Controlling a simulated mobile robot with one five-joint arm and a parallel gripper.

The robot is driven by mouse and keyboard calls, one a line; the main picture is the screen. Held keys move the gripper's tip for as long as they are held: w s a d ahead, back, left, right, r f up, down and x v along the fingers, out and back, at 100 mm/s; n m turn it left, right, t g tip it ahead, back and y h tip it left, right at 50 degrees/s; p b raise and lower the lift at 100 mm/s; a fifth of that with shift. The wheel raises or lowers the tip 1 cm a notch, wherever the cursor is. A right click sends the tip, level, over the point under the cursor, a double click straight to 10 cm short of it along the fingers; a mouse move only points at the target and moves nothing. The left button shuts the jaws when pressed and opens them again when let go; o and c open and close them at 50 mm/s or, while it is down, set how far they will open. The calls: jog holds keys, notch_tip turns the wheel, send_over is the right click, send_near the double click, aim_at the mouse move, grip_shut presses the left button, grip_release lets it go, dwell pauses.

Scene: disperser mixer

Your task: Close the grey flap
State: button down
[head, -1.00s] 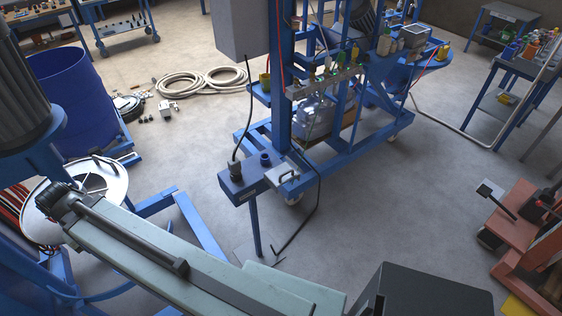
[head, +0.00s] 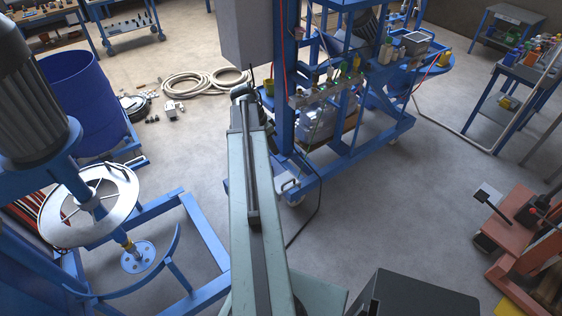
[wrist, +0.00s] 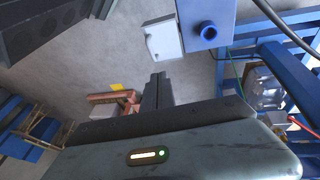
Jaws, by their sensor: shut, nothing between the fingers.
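The grey flap (wrist: 163,41) is a light grey plate with a small handle. In the wrist view it sticks out beside a blue box (wrist: 209,12) that carries a round blue socket. In the head view the flap (head: 288,186) shows just right of my arm, and the arm hides most of the blue box. My gripper (wrist: 157,77) is shut and empty, its dark fingers pointing toward the flap in the wrist view with floor visible between them. In the head view the fingers cannot be made out at the arm's far end.
The blue mixer frame (head: 202,235) with its round white lid (head: 90,204) stands to the left. A blue wheeled rack (head: 365,120) with bottles stands beyond the flap. A red machine (head: 525,225) is at the right.

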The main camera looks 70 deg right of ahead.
jog(key=b+x, duration=0.9)
jog(key=x, duration=0.1)
jog(key=shift+w+f, duration=0.1)
jog(key=shift+f, duration=0.25)
jog(key=shift+s+a+f+b, duration=0.25)
jog(key=shift+s+f+b, duration=0.1)
jog(key=shift+f+b, duration=0.25)
jog(key=shift+s+a+f+b, duration=0.3)
jog(key=shift+s+f+b, duration=0.1)
jog(key=shift+b, duration=0.25)
jog(key=shift+s+a+f, duration=0.15)
jog(key=shift+s+f, duration=0.05)
jog(key=shift+r, duration=0.1)
